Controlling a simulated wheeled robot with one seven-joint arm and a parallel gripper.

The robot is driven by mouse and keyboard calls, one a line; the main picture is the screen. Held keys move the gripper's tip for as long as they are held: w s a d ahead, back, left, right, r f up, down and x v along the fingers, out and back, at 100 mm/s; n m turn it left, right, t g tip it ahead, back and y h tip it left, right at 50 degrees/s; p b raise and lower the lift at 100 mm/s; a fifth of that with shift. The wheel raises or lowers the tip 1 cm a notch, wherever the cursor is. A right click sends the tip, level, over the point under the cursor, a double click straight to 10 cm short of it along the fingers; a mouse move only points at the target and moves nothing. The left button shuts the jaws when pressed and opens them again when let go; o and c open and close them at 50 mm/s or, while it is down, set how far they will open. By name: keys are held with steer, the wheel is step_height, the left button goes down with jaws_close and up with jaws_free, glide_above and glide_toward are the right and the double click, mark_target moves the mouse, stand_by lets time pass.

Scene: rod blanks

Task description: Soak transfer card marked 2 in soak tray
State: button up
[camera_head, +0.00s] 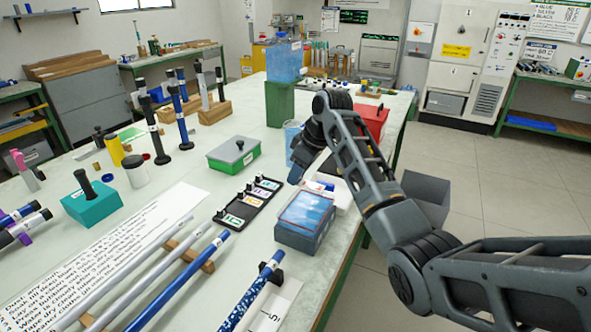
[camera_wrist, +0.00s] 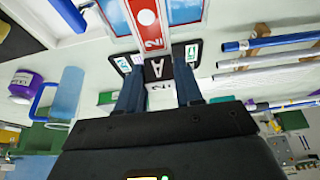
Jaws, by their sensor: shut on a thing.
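The soak tray (camera_head: 304,236) is a grey box with clear blue water, near the table's right edge in the head view. Its blue and white area seems to show at the top of the wrist view (camera_wrist: 185,12). My gripper (camera_wrist: 157,82) is shut on what looks like the transfer card marked 2 (camera_wrist: 150,30), a red strip with a white circle. In the head view my gripper (camera_head: 296,172) is just beyond the soak tray, and I cannot make out the card there. The black card holder (camera_head: 247,206) with green-marked cards lies left of the soak tray.
A green lidded box (camera_head: 234,158) and a blue clear cylinder (camera_head: 292,135) stand behind. Rods (camera_head: 180,283) lie on wooden rests at the front left. A red box (camera_head: 372,122) is behind my arm. A grey bin (camera_head: 425,200) stands beside the table.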

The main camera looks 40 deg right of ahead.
mark_target(301, 180)
steer(key=shift+f+b, duration=2.6)
steer(key=shift+f, duration=0.45)
steer(key=shift+f+b, duration=0.65)
steer(key=shift+f, duration=1.2)
steer(key=shift+s+f, duration=0.1)
steer(key=shift+f, duration=0.1)
steer(key=shift+s+f, duration=0.15)
steer(key=shift+f, duration=0.15)
stand_by(0.9)
steer(key=shift+w+r+p, duration=0.2)
steer(key=shift+r+p, duration=2.75)
steer(key=shift+r, duration=0.45)
